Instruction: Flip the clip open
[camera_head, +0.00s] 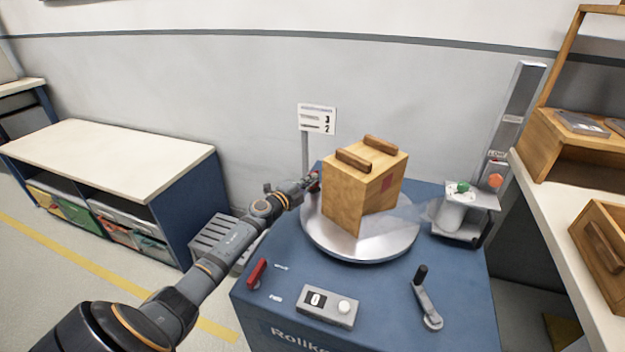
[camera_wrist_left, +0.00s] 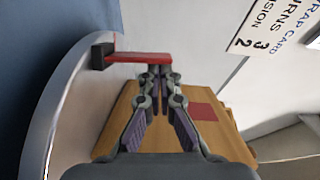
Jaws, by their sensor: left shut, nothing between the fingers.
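The clip is a red bar (camera_wrist_left: 140,57) on a black block (camera_wrist_left: 102,52) at the rim of the round grey turntable (camera_head: 375,245). In the head view only a bit of its red (camera_head: 316,177) shows, at the turntable's far left. My left gripper (camera_head: 308,184) reaches there from the left, beside the wooden box. In the left wrist view its fingers (camera_wrist_left: 160,74) are shut and empty, with the tips at the red bar's free end. I cannot tell whether they touch it. My right gripper is not in view.
A wooden box (camera_head: 345,197) with two dark handles stands on the turntable, close to my left gripper. A sign (camera_head: 317,119) stands behind. The blue cabinet top holds a red lever (camera_head: 257,273), a counter box (camera_head: 328,306), a crank (camera_head: 426,303) and a film-roll post (camera_head: 454,212).

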